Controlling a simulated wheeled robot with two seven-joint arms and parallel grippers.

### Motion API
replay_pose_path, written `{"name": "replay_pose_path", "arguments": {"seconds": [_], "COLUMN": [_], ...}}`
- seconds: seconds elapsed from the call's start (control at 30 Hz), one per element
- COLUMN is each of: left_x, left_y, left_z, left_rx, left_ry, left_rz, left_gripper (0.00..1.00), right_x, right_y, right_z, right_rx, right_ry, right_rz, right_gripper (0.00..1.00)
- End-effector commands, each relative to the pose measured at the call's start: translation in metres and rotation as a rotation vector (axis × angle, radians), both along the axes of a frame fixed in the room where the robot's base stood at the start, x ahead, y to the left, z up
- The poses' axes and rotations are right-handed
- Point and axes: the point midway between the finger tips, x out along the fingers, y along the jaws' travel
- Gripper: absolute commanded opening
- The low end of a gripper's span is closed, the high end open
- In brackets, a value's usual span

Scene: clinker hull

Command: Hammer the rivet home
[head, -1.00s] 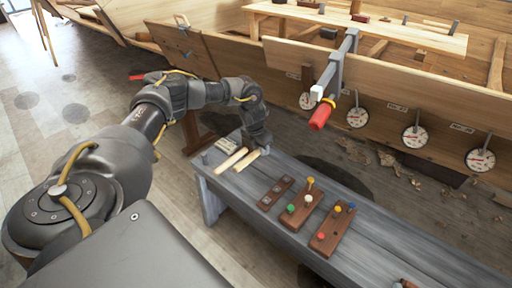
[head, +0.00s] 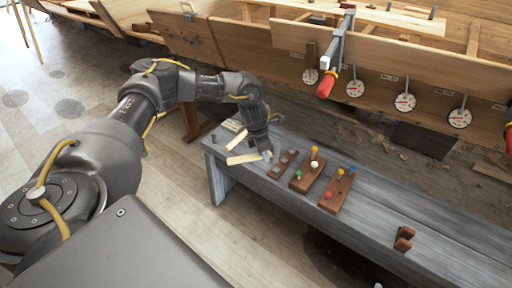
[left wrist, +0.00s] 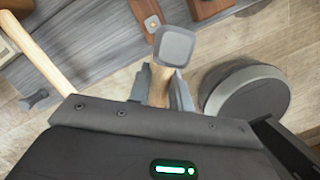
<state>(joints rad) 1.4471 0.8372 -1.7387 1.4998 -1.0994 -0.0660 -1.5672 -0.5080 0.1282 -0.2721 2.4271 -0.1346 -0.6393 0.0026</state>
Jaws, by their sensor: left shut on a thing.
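My left gripper (head: 259,150) is shut on a hammer above the near left end of the grey bench (head: 385,220). In the left wrist view, the fingers (left wrist: 160,92) close around the hammer's pale wooden handle (left wrist: 158,84), and its square grey head (left wrist: 174,46) shows beyond them. In the head view the handle (head: 242,159) points left. A second wooden handle (left wrist: 35,52) lies beside it in the left wrist view. Coloured pegs stand in brown blocks (head: 307,176) and (head: 336,190) on the bench. I cannot tell which piece is the rivet. My right gripper is not in view.
A wooden hull plank (head: 350,62) stands behind the bench, with a grey clamp with a red handle (head: 326,86) on it and several round dials (head: 405,102) hanging below. A small brown piece (head: 403,238) stands on the bench. The bench's right part is mostly clear.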

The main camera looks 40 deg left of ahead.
Motion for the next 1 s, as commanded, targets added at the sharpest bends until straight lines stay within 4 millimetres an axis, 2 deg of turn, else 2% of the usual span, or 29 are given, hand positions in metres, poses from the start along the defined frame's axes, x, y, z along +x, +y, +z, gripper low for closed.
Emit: {"name": "replay_pose_path", "arguments": {"seconds": [0.27,0.37,0.5,0.6,0.7,0.9,1.0], "left_x": [-0.026,-0.044,-0.079,-0.100,-0.115,-0.125,-0.125], "left_y": [-0.072,-0.101,-0.134,-0.144,-0.147,-0.146,-0.146], "left_z": [0.033,0.052,0.089,0.114,0.137,0.176,0.188], "left_rx": [-0.011,-0.013,-0.006,0.001,0.007,0.009,0.006], "left_ry": [-0.025,-0.034,-0.039,-0.030,-0.019,-0.005,-0.004], "left_rz": [-0.482,-0.717,-1.083,-1.286,-1.427,-1.567,-1.591], "left_gripper": [0.00,0.00,0.00,0.00,0.00,0.00,0.00], "right_x": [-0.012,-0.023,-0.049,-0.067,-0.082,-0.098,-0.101], "right_y": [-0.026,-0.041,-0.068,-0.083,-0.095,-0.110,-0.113], "right_z": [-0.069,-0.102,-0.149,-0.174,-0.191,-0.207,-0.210], "right_rx": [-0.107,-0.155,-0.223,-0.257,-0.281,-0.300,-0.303], "right_ry": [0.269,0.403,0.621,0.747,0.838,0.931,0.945], "right_rz": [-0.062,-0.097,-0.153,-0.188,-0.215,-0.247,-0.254], "right_gripper": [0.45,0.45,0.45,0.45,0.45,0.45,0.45]}}
